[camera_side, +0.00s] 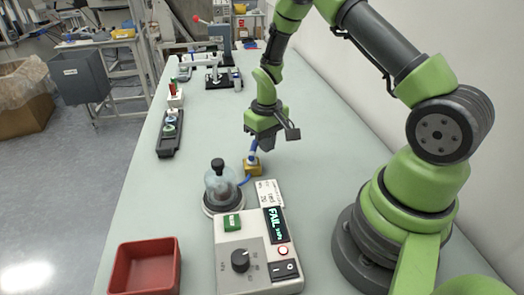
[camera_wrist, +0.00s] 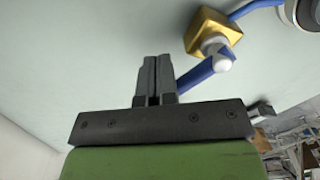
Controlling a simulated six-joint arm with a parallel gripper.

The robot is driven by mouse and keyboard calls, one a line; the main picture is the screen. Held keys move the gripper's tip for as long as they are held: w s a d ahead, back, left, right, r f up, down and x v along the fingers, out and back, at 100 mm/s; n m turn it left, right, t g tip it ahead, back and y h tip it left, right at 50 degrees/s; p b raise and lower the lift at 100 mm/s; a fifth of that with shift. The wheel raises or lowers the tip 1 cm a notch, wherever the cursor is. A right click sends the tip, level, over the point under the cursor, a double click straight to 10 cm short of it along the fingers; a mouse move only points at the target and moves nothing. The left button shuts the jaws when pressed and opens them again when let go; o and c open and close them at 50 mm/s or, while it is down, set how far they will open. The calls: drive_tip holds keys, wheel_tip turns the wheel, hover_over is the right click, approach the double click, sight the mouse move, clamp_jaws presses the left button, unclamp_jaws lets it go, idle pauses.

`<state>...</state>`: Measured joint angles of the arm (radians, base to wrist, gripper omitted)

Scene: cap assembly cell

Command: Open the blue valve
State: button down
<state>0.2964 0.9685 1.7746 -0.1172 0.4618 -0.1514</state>
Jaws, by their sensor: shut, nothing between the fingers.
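The blue valve has a brass body (camera_side: 252,168) on the table, just behind the glass jar. Its blue lever (camera_side: 253,149) rises from the body. In the wrist view, the brass body (camera_wrist: 208,28) is at the upper right, with a white pivot on it. The blue lever (camera_wrist: 196,75) runs from the pivot down-left toward my fingers, its far end hidden behind my gripper. My gripper (camera_side: 267,147) points down just right of the lever. In the wrist view, its fingers (camera_wrist: 154,62) are together and empty beside the lever. I cannot tell if they touch it.
A glass jar with a black knob (camera_side: 219,184) stands before the valve, joined by a blue tube (camera_wrist: 255,8). A tester box (camera_side: 257,250) shows "FAIL". A red bin (camera_side: 146,267) is at front left, a black tray (camera_side: 170,134) farther back. The table right of the valve is clear.

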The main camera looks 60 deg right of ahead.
drive_tip(key=shift+w, duration=0.45)
drive_tip(key=shift+w+a, duration=0.1)
drive_tip(key=shift+w, duration=0.35)
drive_tip(key=shift+s, duration=0.35)
wheel_tip(320, 180, up, 8)
idle(0.7)
